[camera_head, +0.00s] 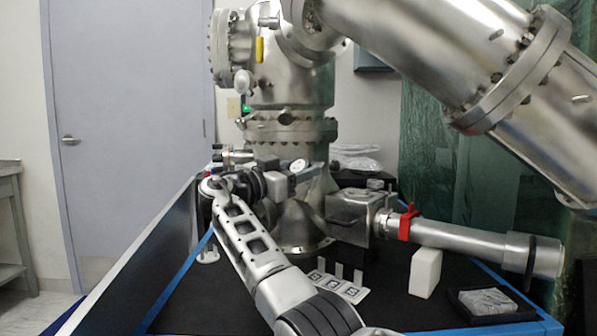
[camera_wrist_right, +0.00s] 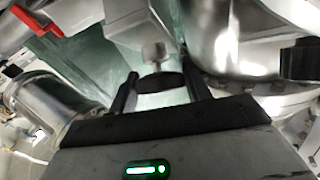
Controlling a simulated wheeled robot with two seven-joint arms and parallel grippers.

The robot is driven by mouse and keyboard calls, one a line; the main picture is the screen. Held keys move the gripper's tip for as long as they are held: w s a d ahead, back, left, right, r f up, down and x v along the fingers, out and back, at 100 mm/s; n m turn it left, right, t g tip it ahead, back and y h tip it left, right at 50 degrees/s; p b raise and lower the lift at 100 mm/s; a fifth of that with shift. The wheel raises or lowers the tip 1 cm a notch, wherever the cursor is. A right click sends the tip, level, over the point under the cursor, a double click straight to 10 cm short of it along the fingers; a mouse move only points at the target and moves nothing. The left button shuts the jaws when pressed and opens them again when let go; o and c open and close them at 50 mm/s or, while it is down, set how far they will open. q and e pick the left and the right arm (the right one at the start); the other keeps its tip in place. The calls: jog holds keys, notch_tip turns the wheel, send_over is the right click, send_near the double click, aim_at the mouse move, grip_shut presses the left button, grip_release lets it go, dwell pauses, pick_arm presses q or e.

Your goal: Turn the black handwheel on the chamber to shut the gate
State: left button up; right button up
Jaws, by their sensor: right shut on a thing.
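My right gripper (camera_head: 301,175) reaches in from the bottom of the head view, with its wrist bent to point right at the chamber (camera_head: 292,100). In the wrist view its two dark fingers (camera_wrist_right: 160,88) stand on either side of the black handwheel (camera_wrist_right: 160,80), shut on its rim. A short metal stem (camera_wrist_right: 153,52) runs from the handwheel towards a metal valve body. In the head view I cannot make out the handwheel clearly behind the gripper. The gate itself is not visible. My left gripper is not in view.
A metal tube (camera_head: 460,238) with a red clamp (camera_head: 405,222) sticks out to the right, above a white block (camera_head: 425,272). Small printed tags (camera_head: 340,286) and a wrapped item (camera_head: 487,302) lie on the black table. A large metal cylinder (camera_head: 450,60) hangs at upper right.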

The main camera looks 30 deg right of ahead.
jog(key=shift+f, duration=0.1)
jog(key=o, duration=1)
jog(key=shift+c, duration=0.2)
jog(key=v, duration=1.6)
jog(key=shift+p, duration=0.35)
